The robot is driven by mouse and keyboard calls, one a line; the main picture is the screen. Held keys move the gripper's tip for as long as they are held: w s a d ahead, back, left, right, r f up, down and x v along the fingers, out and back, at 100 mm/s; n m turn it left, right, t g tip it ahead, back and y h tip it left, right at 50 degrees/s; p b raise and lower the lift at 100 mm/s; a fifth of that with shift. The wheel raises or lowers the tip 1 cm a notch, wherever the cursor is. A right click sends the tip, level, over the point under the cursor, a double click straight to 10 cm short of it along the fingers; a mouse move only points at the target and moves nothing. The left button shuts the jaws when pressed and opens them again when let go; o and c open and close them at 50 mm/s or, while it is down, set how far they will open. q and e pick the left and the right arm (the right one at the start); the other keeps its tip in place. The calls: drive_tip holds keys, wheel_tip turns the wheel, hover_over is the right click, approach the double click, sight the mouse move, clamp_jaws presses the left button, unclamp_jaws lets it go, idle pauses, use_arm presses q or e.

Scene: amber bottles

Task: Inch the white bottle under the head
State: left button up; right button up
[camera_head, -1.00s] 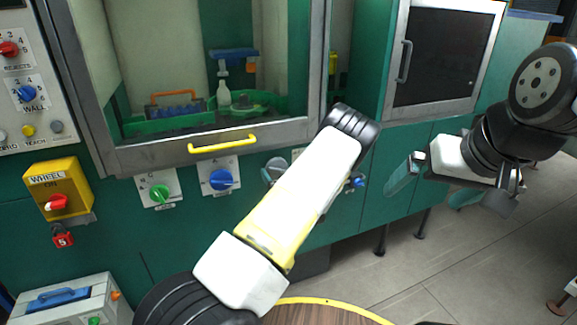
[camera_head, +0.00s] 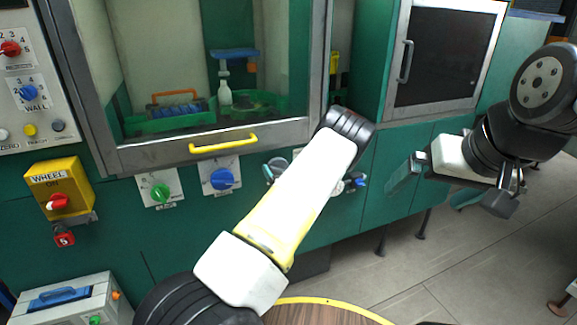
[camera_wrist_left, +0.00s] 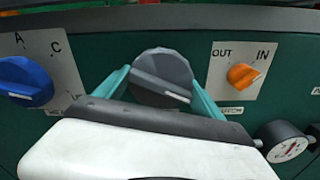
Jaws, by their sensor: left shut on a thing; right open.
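The white bottle (camera_head: 225,92) stands upright behind the cabinet's glass. A blue head (camera_head: 234,54) is just above it; I cannot tell whether it is centred over the bottle. My left gripper (camera_wrist_left: 162,88) is shut on a dark grey knob (camera_wrist_left: 160,70) on the green panel, one teal finger on each side. In the head view that knob (camera_head: 275,168) is partly covered, and my left arm crosses in front of the panel. My right gripper (camera_head: 435,187) is open and empty, off to the right.
A blue knob (camera_wrist_left: 25,82) is left of the grey knob; an orange IN/OUT knob (camera_wrist_left: 243,76) and a gauge (camera_wrist_left: 285,142) are right. A yellow handle (camera_head: 222,144) crosses the cabinet's lower frame. A yellow WHEEL box (camera_head: 58,187) is at left.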

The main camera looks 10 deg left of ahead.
sight(280, 172)
use_arm(q)
drive_tip(key=shift+m, duration=0.5)
drive_tip(key=o, duration=1.4)
drive_tip(key=shift+c, duration=0.2)
drive_tip(key=v, duration=0.7)
drive_tip(key=shift+s+d, duration=0.25)
drive_tip(key=shift+s, duration=0.1)
